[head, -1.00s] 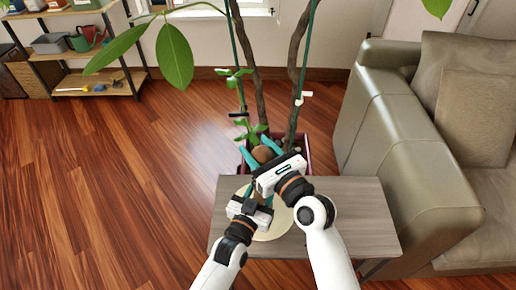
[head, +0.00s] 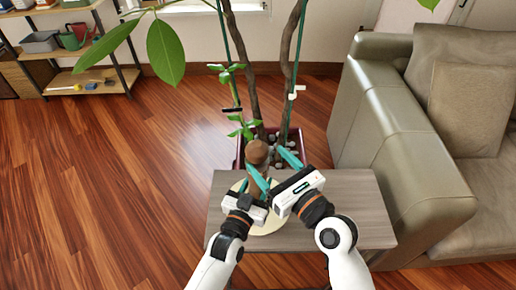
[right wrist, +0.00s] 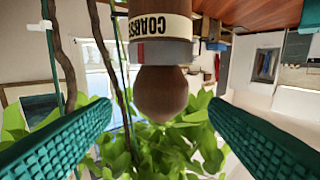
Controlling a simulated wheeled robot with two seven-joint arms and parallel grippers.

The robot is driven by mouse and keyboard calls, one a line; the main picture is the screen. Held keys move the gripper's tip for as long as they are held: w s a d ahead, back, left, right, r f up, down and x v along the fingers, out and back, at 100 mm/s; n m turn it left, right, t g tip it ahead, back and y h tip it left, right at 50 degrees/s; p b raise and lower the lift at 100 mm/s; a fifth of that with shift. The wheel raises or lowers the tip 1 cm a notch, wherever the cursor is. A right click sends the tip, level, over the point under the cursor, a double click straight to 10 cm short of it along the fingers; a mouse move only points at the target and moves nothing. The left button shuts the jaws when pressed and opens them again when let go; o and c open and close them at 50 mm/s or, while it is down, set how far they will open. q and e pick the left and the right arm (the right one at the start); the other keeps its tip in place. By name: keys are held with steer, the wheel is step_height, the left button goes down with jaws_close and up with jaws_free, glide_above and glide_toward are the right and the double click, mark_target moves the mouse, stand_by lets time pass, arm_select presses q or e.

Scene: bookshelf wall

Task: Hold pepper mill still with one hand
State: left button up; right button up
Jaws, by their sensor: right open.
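The pepper mill (head: 257,151) stands upright on a pale round board on the small table, its brown round knob on top. In the right wrist view the mill (right wrist: 165,95) appears upside down, with a grey band and a label reading "COARSE". My right gripper (head: 274,167) is open beside the mill's upper part, its teal fingers apart; in its wrist view they flank the knob without touching it. My left gripper (head: 250,188) is low at the mill's body. Its fingertips are mostly hidden, so its grip on the mill cannot be made out.
The grey wooden table (head: 350,205) has free room at its right. A potted plant (head: 240,150) with tall stems stands just behind it. An olive sofa (head: 400,150) is close on the right. Open wooden floor lies left, with a shelf (head: 90,82) farther back.

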steer(key=v, duration=0.5)
steer(key=w+d+r+n+t+y, duration=0.3)
steer(key=w+r+n+t+y, duration=0.4)
steer(key=w+r+n, duration=0.85)
steer(key=n+g, duration=2.6)
steer(key=n, duration=0.8)
glide_toward(257, 152)
step_height(257, 152, down, 2)
steer(key=w+d, duration=0.2)
steer(key=x, duration=1.2)
steer(key=shift+w+f, duration=0.1)
steer(key=shift+w, duration=0.05)
